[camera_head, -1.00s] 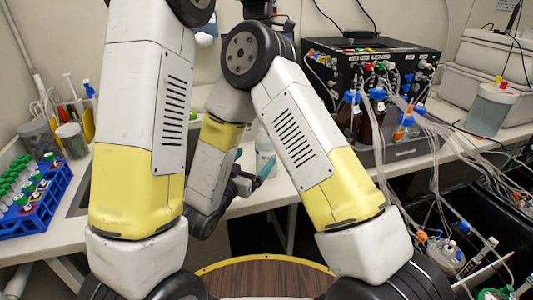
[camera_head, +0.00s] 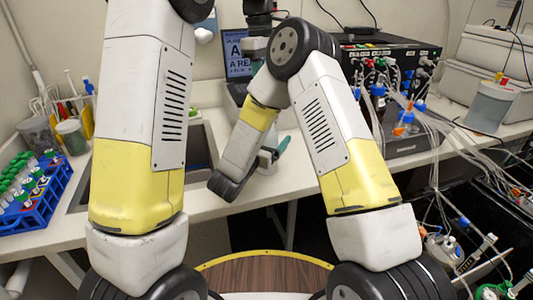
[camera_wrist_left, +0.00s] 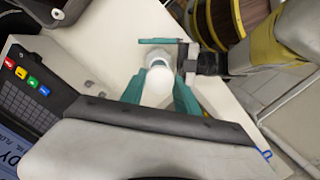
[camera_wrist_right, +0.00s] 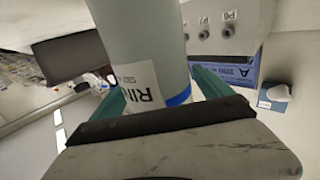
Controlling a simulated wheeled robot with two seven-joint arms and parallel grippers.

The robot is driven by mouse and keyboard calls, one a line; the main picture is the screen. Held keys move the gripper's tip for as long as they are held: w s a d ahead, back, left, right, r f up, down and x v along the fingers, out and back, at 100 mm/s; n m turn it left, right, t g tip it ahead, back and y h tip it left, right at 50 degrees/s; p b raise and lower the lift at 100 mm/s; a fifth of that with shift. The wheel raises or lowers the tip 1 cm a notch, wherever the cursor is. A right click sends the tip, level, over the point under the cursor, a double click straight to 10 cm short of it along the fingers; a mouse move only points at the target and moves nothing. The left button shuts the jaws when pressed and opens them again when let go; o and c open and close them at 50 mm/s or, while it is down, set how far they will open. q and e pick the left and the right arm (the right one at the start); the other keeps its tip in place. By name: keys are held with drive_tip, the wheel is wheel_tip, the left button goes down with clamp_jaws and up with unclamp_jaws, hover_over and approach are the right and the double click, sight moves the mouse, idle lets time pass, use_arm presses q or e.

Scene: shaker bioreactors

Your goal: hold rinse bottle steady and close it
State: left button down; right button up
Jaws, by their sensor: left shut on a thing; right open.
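The rinse bottle (camera_wrist_right: 150,40), a grey-green cylinder with a white label reading "RIN" and a blue band, stands between the fingers of my right gripper (camera_wrist_right: 158,98). Those fingers are open on either side of it. In the head view my right gripper (camera_head: 277,152) is beside the white bottle (camera_head: 266,160) at the counter's front. In the left wrist view my left gripper (camera_wrist_left: 158,92) is shut on a round white piece, apparently the cap (camera_wrist_left: 156,91). The translucent bottle top (camera_wrist_left: 160,57) shows beyond it. Whether cap and bottle touch is unclear.
A blue tube rack (camera_head: 35,200) is at the left. A black control box (camera_head: 400,60), blue-capped bottles and tangled tubing fill the right. The counter (camera_head: 230,205) has some bare surface around the bottle.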

drive_tip(key=shift+w+d, duration=0.2)
drive_tip(key=shift+w, duration=0.25)
clamp_jaws()
use_arm(q)
drive_tip(key=shift+f, duration=2.5)
